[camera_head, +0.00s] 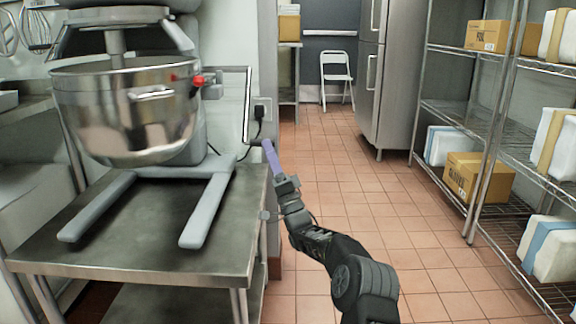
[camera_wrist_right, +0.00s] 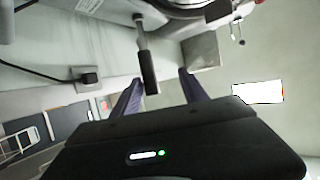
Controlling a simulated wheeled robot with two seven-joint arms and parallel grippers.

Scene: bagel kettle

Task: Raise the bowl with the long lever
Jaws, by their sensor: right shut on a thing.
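The steel mixer bowl (camera_head: 120,112) hangs in the stand mixer (camera_head: 207,165) on the table at the left. The long lever (camera_head: 248,100) is a thin bent rod on the mixer's right side. Its dark grip (camera_wrist_right: 150,72) shows in the right wrist view. My right gripper (camera_head: 267,145) reaches up to the lever's lower end, its purple fingers also showing in the right wrist view (camera_wrist_right: 160,80). The exact contact is partly hidden in the head view. My left gripper is not in view.
The mixer stands on a steel table (camera_head: 130,235). A black plug and cord (camera_head: 259,123) are on the wall behind the lever. A wire shelf (camera_head: 465,125) with boxes is at the right. The tiled floor (camera_head: 350,180) between is clear back to a white chair (camera_head: 336,75).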

